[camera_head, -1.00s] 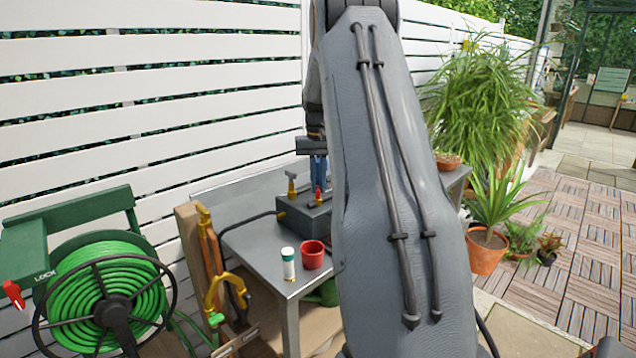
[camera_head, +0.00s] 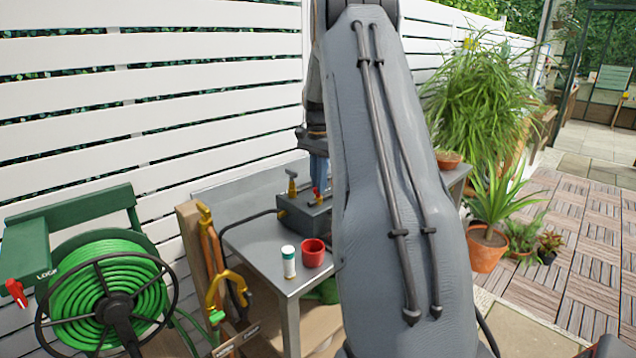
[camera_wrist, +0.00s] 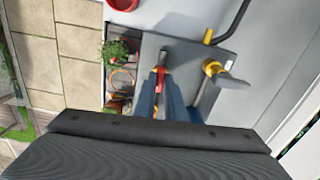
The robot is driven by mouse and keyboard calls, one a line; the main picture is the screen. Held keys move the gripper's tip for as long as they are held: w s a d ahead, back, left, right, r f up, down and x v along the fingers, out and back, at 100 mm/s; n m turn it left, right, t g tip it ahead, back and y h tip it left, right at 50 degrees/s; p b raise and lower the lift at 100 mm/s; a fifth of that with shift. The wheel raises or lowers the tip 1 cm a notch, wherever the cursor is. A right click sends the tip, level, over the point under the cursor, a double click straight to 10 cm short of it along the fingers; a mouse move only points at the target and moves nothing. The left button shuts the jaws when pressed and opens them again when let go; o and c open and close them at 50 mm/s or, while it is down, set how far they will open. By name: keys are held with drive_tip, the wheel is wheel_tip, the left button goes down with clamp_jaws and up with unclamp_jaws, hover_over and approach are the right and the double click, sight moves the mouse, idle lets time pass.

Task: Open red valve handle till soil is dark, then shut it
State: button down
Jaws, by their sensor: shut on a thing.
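The red valve handle (camera_head: 316,195) stands on top of a dark grey valve box (camera_head: 290,219) on the table, and it leans a little. In the wrist view the red handle (camera_wrist: 162,78) lies between the blue fingertips. My gripper (camera_head: 318,178) points down from above and is shut on the handle; it also shows in the wrist view (camera_wrist: 161,88). Small plant pots stand beside the box in the wrist view, one with leafy green growth (camera_wrist: 120,50) and one with an orange rim (camera_wrist: 122,80). I cannot tell how dark their soil is. My arm hides the box's right side in the head view.
A yellow-brass handle (camera_head: 292,184) stands on the box, left of the red one. A green hose reel (camera_head: 105,300) stands at left.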

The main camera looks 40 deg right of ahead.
drive_tip(key=shift+d+r+m, duration=0.1)
drive_tip(key=shift+m, duration=0.3)
drive_tip(key=c, duration=1.8)
unclamp_jaws()
drive_tip(key=shift+r+b, duration=0.85)
drive_tip(key=shift+r, duration=3.05)
